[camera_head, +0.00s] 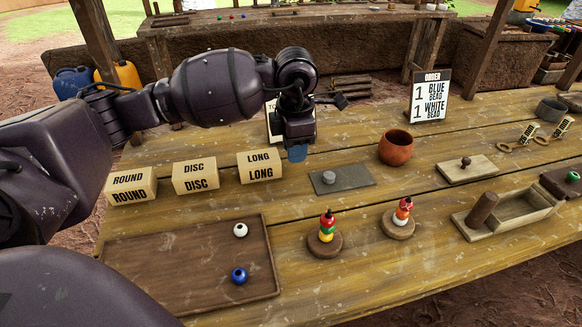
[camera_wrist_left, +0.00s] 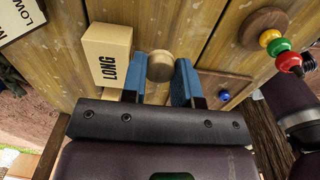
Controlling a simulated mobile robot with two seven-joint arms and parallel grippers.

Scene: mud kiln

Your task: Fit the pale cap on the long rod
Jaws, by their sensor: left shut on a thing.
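My left gripper (camera_head: 297,153) is above the table, behind the grey slab in the head view. In the left wrist view, its blue fingers (camera_wrist_left: 172,80) are shut on a round, pale tan piece, the pale cap (camera_wrist_left: 160,66). The fingers hide part of its sides. In the head view the cap is not clearly seen. No part in view can be told for sure as the long rod. A block marked LONG (camera_head: 260,166) sits left of the gripper, and it also shows in the left wrist view (camera_wrist_left: 106,55). My right gripper is not in view.
A grey slab (camera_head: 355,183) with a small grey cylinder (camera_head: 329,177) lies nearby. Two bead stacks (camera_head: 327,226) (camera_head: 403,211) stand in front. A tray (camera_head: 140,262) holds a white and a blue bead. A clay pot (camera_head: 396,147) and open wooden box (camera_head: 520,205) are to the right.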

